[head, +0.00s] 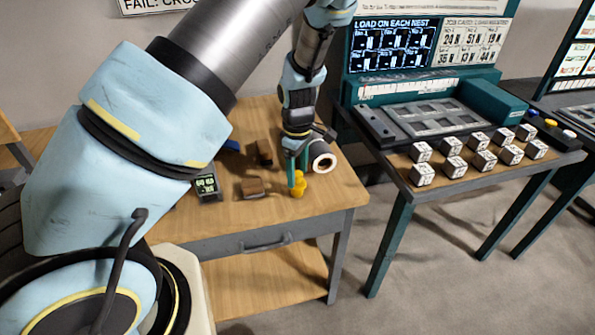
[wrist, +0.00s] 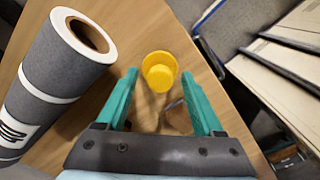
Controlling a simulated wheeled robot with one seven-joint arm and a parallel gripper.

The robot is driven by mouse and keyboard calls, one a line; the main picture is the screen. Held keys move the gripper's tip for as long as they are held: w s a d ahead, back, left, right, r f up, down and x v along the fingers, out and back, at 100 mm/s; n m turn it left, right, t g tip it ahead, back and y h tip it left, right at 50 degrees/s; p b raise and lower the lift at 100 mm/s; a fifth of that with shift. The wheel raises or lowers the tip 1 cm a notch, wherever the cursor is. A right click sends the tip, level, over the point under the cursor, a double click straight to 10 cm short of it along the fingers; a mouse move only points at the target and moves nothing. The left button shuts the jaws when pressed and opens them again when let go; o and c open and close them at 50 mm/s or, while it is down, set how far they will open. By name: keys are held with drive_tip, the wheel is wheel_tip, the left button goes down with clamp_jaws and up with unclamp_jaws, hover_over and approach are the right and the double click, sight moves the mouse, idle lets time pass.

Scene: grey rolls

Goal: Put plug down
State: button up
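The yellow plug (head: 297,187) is at the front right part of the wooden workbench (head: 320,195), directly below my gripper (head: 296,163). In the wrist view the plug (wrist: 160,72) lies between and just past the teal fingertips of my gripper (wrist: 160,75). The fingers are apart, with a narrow gap showing on both sides of the plug. The plug appears to stand on the bench top; its underside is hidden.
A grey roll (head: 322,158) with white bands lies just right of my gripper, also close in the wrist view (wrist: 50,85). A brown block (head: 252,187) and a small display device (head: 207,186) lie to the left. A test station (head: 430,115) with several white cubes stands right.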

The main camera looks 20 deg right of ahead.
wheel_tip(320, 180, up, 12)
drive_tip(key=b, duration=0.1)
idle(0.5)
drive_tip(key=s+a+r+m, duration=0.1)
drive_tip(key=a+m, duration=0.2)
drive_tip(key=a, duration=0.7)
drive_tip(key=s+a+r+m+t, duration=0.1)
drive_tip(key=a+r+m, duration=0.1)
drive_tip(key=a, duration=0.8)
drive_tip(key=s+a+r+m, duration=0.1)
drive_tip(key=s+a+m, duration=0.1)
drive_tip(key=a, duration=0.8)
drive_tip(key=shift+r+m+t, duration=0.3)
drive_tip(key=shift+r+m, duration=0.1)
drive_tip(key=shift+m, duration=0.5)
